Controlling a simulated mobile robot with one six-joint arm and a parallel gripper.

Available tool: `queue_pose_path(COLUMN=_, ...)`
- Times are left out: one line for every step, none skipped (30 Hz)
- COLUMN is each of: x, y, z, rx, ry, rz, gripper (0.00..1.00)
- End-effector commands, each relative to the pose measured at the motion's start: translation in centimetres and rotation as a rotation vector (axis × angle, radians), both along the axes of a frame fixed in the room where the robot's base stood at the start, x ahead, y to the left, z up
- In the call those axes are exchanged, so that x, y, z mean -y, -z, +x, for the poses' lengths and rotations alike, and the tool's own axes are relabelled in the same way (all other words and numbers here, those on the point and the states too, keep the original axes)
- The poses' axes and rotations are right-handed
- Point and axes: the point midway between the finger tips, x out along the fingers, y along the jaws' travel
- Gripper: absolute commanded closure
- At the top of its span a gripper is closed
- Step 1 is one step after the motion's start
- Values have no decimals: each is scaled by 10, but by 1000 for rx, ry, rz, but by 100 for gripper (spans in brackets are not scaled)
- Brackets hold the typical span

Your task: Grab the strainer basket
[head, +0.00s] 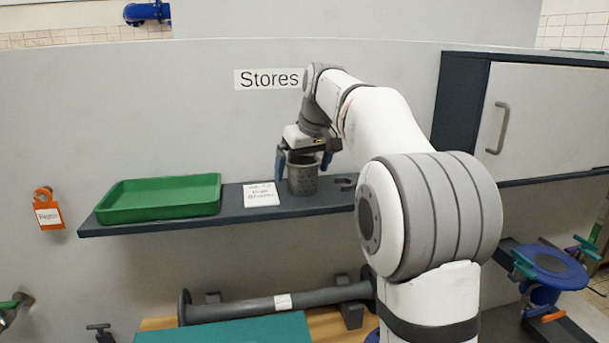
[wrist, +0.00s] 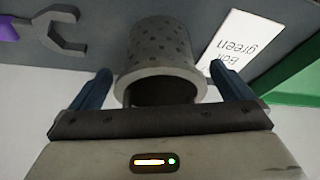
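The strainer basket (head: 302,178) is a grey perforated metal cup standing on the dark shelf under the "Stores" sign. It also shows in the wrist view (wrist: 160,55), its rim towards my gripper. My gripper (head: 305,172) points down over the basket with its two blue fingers on either side. In the wrist view my gripper (wrist: 160,92) is open, with the basket's rim between the fingers and small gaps seen on both sides. The lower part of the basket stands clear of the fingers.
A green tray (head: 160,214) is on the shelf at left. A white card (head: 261,194) lies left of the basket, and a grey wrench (head: 346,183) lies to its right. A cabinet (head: 525,120) with a handle is at right. The wall is close behind the shelf.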

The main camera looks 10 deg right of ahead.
Motion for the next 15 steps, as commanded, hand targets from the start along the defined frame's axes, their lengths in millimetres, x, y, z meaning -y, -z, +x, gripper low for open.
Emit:
queue_pose_path(x=0, y=0, z=0, rx=0, ry=0, rz=0, gripper=4)
queue_pose_path(x=0, y=0, z=0, rx=0, ry=0, rz=0, gripper=7)
queue_pose_path(x=0, y=0, z=0, rx=0, ry=1, rz=0, gripper=10)
queue_pose_path(x=0, y=0, z=0, rx=0, ry=1, rz=0, gripper=12)
queue_pose_path(x=0, y=0, z=0, rx=0, ry=1, rz=0, gripper=15)
queue_pose_path(x=0, y=0, z=0, rx=0, ry=1, rz=0, gripper=18)
queue_pose_path(x=1, y=0, z=0, rx=0, ry=1, rz=0, gripper=20)
queue_pose_path(x=1, y=0, z=0, rx=0, ry=1, rz=0, gripper=23)
queue_pose_path(x=1, y=0, z=0, rx=0, ry=1, rz=0, gripper=26)
queue_pose_path(x=1, y=0, z=0, rx=0, ry=1, rz=0, gripper=29)
queue_pose_path(x=1, y=0, z=0, rx=0, ry=1, rz=0, gripper=31)
queue_pose_path(x=1, y=0, z=0, rx=0, ry=1, rz=0, gripper=34)
queue_pose_path(x=1, y=0, z=0, rx=0, ry=1, rz=0, gripper=37)
queue_pose_path(x=1, y=0, z=0, rx=0, ry=2, rz=1, gripper=39)
queue_pose_path(x=1, y=0, z=0, rx=0, ry=2, rz=1, gripper=43)
